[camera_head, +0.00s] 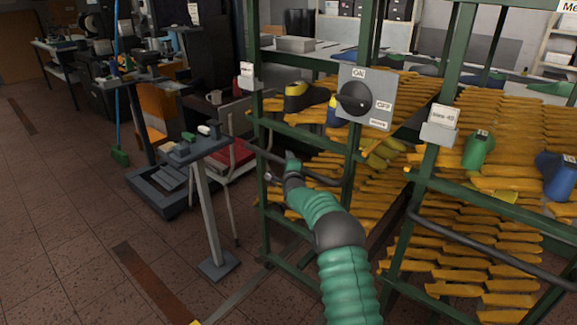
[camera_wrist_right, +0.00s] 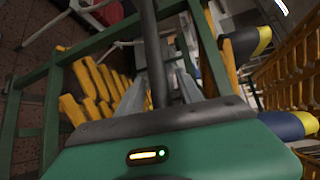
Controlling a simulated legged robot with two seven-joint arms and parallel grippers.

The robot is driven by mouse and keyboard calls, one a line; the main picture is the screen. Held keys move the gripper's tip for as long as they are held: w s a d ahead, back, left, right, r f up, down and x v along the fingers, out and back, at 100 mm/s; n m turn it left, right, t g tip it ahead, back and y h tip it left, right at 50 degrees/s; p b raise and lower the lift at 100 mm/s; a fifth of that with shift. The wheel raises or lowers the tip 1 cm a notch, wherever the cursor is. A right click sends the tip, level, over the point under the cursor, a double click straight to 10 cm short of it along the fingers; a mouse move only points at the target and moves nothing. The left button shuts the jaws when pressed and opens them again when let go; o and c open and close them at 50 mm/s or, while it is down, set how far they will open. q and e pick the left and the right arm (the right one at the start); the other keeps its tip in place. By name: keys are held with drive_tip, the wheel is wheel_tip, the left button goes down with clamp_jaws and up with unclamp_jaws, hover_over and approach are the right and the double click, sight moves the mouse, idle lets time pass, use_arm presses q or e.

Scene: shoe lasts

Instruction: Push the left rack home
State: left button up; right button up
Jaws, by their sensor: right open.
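The left rack (camera_head: 256,135) is a green frame filled with orange shoe lasts, and a dark handle bar (camera_head: 327,180) crosses its front. My right arm reaches up to this bar, with the right gripper (camera_head: 291,168) at its left part. In the right wrist view, the open fingers of the right gripper (camera_wrist_right: 158,88) stand on either side of the dark bar (camera_wrist_right: 153,45). Whether either finger touches the bar cannot be told. The left rack's green frame (camera_wrist_right: 40,120) also shows there. My left gripper is not in view.
A second green rack (camera_head: 399,230) with its own dark bar (camera_head: 490,252) stands at the right. A grey ON/OFF switch box (camera_head: 366,97) sits between the racks. A grey pedestal stand (camera_head: 207,205) is close left of the left rack. Open tiled floor lies at the lower left.

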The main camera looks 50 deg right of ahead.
drive_tip(key=p+v, duration=0.2)
drive_tip(key=v, duration=1.4)
drive_tip(key=shift+s+a, duration=0.2)
drive_tip(key=shift+s, duration=0.1)
drive_tip(key=shift+c, duration=0.2)
